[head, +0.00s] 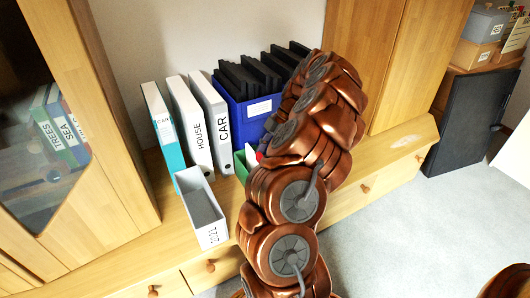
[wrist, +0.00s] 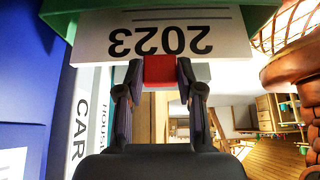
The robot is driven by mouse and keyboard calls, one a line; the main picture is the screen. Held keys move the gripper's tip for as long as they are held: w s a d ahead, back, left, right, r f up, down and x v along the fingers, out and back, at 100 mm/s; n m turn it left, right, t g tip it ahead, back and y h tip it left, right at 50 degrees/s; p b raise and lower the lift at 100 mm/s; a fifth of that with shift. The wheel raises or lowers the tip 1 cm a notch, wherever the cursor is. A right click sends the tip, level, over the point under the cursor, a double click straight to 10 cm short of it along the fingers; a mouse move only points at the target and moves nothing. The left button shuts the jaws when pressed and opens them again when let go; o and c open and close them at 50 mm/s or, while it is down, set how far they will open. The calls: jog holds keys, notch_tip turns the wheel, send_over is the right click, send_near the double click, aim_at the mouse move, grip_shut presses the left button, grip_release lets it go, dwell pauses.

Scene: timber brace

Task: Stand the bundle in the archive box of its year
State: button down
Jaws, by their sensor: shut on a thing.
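The bundle (wrist: 215,45) is a white slab marked 2023, upside down in the wrist view, with printed lines. A red tab (wrist: 160,70) on its near edge sits between the fingertips of my gripper (wrist: 160,77), which is shut on it. A green box (wrist: 265,18) borders the bundle at the picture top; I cannot tell how deep the bundle is in it. In the head view the green box (head: 241,167) shows only partly, with the red tab (head: 259,156) above it. My arm hides my gripper there. A white open box marked 2021 (head: 211,235) stands at the cabinet's front.
Teal (head: 160,128), white HOUSE (head: 190,125) and grey CAR (head: 216,125) binders stand left of the green box. A blue box (head: 240,118) with dark folders stands behind it. Wooden cabinets flank the ledge. Open carpet (head: 400,225) lies at the front right.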

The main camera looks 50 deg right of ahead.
jog(key=c, duration=0.7)
grip_release()
jog(key=shift+o, duration=0.2)
jog(key=o, duration=0.5)
jog(key=shift+r, duration=0.15)
jog(key=shift+r+p, duration=0.65)
jog(key=shift+r, duration=3.2)
jog(key=shift+r, duration=0.1)
